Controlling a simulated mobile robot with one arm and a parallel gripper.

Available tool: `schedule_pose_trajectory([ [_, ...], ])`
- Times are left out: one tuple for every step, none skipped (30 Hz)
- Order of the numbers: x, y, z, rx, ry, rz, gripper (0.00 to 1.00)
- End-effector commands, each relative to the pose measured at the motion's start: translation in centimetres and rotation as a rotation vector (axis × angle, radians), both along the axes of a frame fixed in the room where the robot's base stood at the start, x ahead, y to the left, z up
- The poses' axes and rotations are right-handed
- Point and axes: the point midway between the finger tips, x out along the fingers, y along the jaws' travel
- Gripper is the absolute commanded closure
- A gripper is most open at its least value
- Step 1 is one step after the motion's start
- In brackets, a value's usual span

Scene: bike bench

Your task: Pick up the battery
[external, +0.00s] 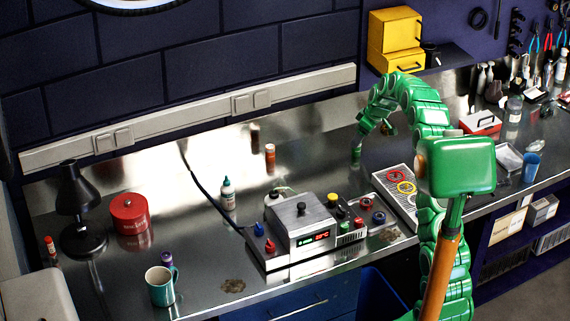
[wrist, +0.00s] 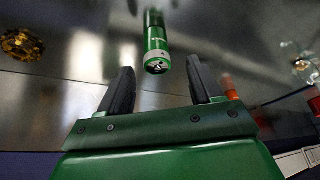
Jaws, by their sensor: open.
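A green cylinder with a pale band and a metallic end, which looks like the battery (wrist: 157,42), shows at the top middle of the wrist view. My gripper (wrist: 160,72) is open, with one dark finger to the lower left of the battery and one to its lower right. The battery is just ahead of the fingertips and appears clear of both. In the external view my gripper (external: 362,138) points down over the back of the metal bench, right of the middle.
An orange cylinder (external: 270,158) and a white-and-teal bottle (external: 228,194) stand to the left. A teal mug (external: 160,286) is near the front. Bare bench surrounds the orange cylinder.

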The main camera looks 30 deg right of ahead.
Motion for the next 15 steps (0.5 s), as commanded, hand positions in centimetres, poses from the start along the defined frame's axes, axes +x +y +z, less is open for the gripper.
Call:
schedule_pose_trajectory([
  [0.1, 0.1, -0.4, 0.0, 0.001, 0.0, 0.36],
  [0.1, 0.1, -0.5, 0.001, 0.001, 0.0, 0.36],
  [0.2, 0.1, -0.6, 0.0, 0.0, 0.0, 0.36],
  [0.3, 0.1, -0.8, 0.0, 0.0, 0.0, 0.36],
  [0.3, 0.2, -0.9, 0.0, 0.0, 0.0, 0.36],
  [0.5, 0.2, -1.2, 0.0, 0.001, -0.001, 0.36],
  [0.6, 0.2, -1.5, 0.0, 0.001, -0.001, 0.36],
  [0.7, 0.3, -1.8, 0.0, 0.001, -0.001, 0.36],
  [0.9, 0.3, -2.3, -0.001, 0.002, -0.001, 0.36],
  [1.0, 0.3, -2.6, -0.001, 0.002, -0.001, 0.36],
  [1.2, 0.4, -3.0, -0.001, 0.002, -0.001, 0.36],
  [1.4, 0.5, -3.5, 0.0, 0.001, -0.002, 0.36],
  [1.5, 0.6, -3.9, 0.0, 0.001, -0.001, 0.36],
  [1.6, 0.7, -4.2, 0.0, 0.001, -0.001, 0.36],
  [1.8, 0.8, -4.6, 0.0, 0.001, -0.001, 0.36],
])
